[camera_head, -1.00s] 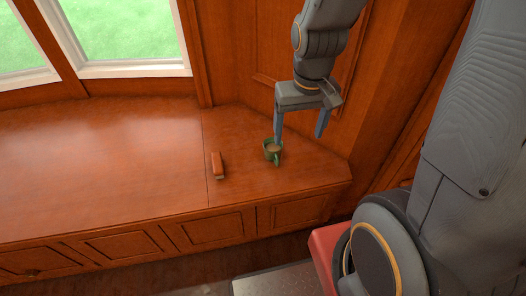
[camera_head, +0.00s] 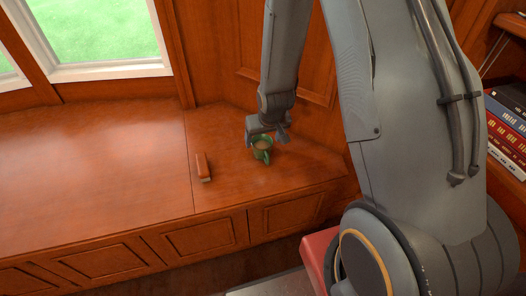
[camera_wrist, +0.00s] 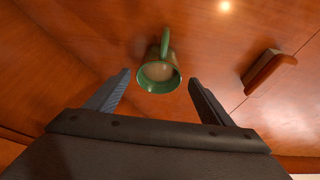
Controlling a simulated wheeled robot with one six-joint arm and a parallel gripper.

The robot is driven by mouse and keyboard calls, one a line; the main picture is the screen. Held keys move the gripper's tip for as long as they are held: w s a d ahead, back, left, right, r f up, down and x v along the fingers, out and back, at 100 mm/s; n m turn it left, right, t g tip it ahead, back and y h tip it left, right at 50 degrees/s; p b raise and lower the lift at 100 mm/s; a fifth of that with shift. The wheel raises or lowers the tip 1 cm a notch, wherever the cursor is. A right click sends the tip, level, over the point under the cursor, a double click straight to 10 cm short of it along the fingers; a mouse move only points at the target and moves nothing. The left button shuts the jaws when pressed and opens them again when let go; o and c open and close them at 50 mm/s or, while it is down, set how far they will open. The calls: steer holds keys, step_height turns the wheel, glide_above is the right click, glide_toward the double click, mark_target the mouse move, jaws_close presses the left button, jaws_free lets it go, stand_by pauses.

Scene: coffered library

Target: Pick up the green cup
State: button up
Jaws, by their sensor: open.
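The green cup (camera_head: 262,149) stands upright on the wooden window bench, near its right end; its inside looks brownish. In the wrist view the cup (camera_wrist: 158,76) is just ahead of my gripper (camera_wrist: 158,82), roughly centred between the two fingers, with its handle pointing away from the gripper. My gripper is open and empty. I cannot tell whether a finger touches the cup.
A reddish-brown block-like object with a pale end (camera_head: 203,168) lies on the bench (camera_head: 110,170) left of the cup; it also shows in the wrist view (camera_wrist: 268,70). Wood panelling (camera_head: 300,55) rises close behind the cup. The bench's left part is clear.

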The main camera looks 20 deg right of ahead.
mark_target(263, 144)
steer(key=shift+s+x, duration=0.2)
steer(key=shift+x, duration=2.15)
steer(key=shift+d, duration=0.1)
steer(key=c, duration=1.2)
steer(key=shift+r, duration=0.1)
